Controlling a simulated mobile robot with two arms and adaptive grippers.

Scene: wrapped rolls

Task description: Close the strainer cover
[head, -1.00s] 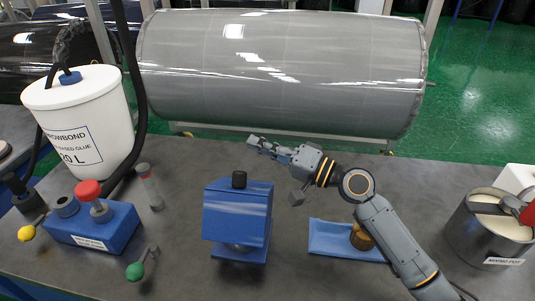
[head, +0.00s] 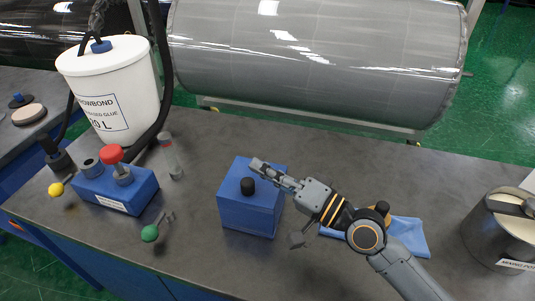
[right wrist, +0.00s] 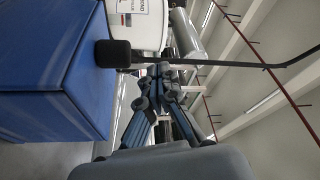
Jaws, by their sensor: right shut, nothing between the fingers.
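The blue strainer box (head: 250,219) stands on the grey table, and its blue cover (head: 233,181) lies down over the top, looking closed. A black knob (head: 247,186) sits on the cover near its front edge. My right gripper (head: 257,165) is shut and empty, with its fingertips over the cover behind the knob; I cannot tell if they touch it. In the right wrist view the box (right wrist: 45,70) fills the left side, with the knob (right wrist: 112,53) beside my shut fingers (right wrist: 158,75). My left gripper is not in view.
A blue valve block (head: 115,190) with red, yellow and green handles stands left, by a white glue bucket (head: 110,90). A blue cloth (head: 408,234) lies right under my arm, near a metal mixing pot (head: 488,238). A large wrapped roll (head: 320,60) lies behind the table.

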